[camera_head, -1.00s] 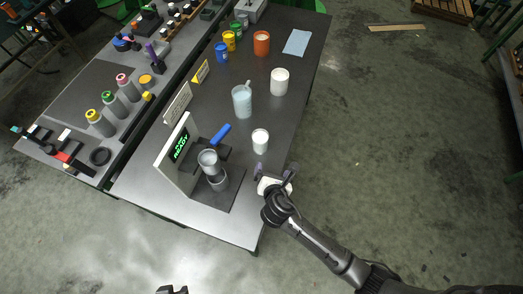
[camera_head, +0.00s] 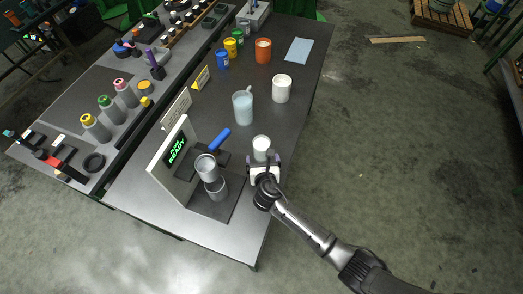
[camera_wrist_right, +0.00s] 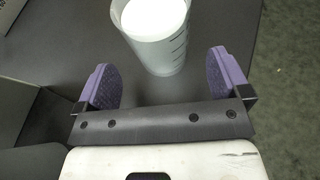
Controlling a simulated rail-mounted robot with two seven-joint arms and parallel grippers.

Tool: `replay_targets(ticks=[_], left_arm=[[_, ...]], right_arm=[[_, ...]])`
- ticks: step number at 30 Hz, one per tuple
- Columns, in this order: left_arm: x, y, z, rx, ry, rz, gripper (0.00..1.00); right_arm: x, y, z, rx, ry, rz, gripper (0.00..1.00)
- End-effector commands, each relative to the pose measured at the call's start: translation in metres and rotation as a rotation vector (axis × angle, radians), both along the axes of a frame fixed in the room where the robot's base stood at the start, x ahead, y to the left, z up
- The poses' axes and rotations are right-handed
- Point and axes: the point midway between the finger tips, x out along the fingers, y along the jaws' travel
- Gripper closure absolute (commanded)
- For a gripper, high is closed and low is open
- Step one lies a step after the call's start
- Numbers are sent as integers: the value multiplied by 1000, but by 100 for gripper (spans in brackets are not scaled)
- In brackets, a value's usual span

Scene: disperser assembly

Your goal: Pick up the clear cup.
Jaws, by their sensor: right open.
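The clear cup (camera_head: 261,144) is a see-through cup with measuring marks and white contents, upright on the dark table (camera_head: 222,245). In the right wrist view the cup (camera_wrist_right: 158,45) stands just beyond the fingertips, roughly midway between them. My right gripper (camera_head: 264,161) is open, on the near side of the cup, its purple-padded fingers apart. Those fingers show on both sides in the wrist view (camera_wrist_right: 160,65), and nothing is held. The cup's base is partly hidden by the gripper in the head view. My left gripper is not in view.
A dispenser stand with a green READY display (camera_head: 176,152) and metal cups (camera_head: 206,168) is left of the gripper. A bluish jug (camera_head: 243,106) and a white cup (camera_head: 282,90) stand behind. Orange (camera_head: 263,52) and other coloured pots are farther back. The table's right edge is close.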

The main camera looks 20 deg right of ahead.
Motion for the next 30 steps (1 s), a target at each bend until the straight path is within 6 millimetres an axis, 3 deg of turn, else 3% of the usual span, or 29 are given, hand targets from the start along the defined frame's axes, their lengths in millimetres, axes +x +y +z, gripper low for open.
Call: replay_targets(ticks=[12,23,30], left_arm=[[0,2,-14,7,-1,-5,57],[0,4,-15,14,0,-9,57],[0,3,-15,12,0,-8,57]], right_arm=[[41,-12,-17,0,1,-1,5],[46,-13,-19,0,1,0,5],[46,-13,-19,0,1,0,28]])
